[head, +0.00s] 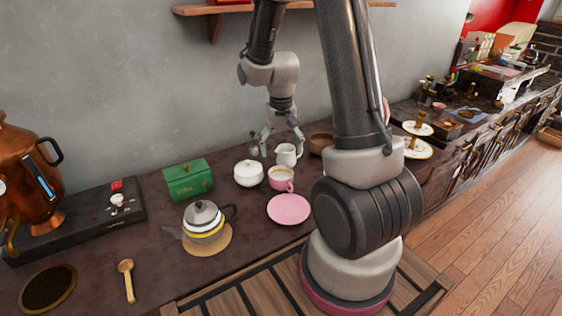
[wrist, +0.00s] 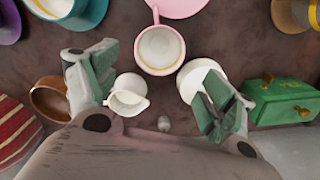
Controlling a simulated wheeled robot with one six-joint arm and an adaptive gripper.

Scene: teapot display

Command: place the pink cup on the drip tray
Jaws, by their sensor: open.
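The pink cup (head: 281,180) stands upright on the counter, touching or very near the pink saucer (head: 288,209). In the wrist view the cup (wrist: 160,50) is seen from above, looks empty, and its handle points to the saucer (wrist: 178,6). A round dark tray with a gold rim (head: 47,288), which looks like the drip tray, lies at the front left, below the copper urn (head: 22,165). My gripper (head: 282,146) is open and empty, near the wall behind the cup. In the wrist view its fingers (wrist: 157,90) are spread wide, with the cup beyond the fingertips.
A white pitcher (wrist: 128,97) and white bowl (wrist: 192,82) crowd the fingers. A wooden bowl (wrist: 48,99) and green box (wrist: 285,101) flank them. A teapot (head: 203,222) on a round mat and a wooden spoon (head: 127,280) lie between cup and tray.

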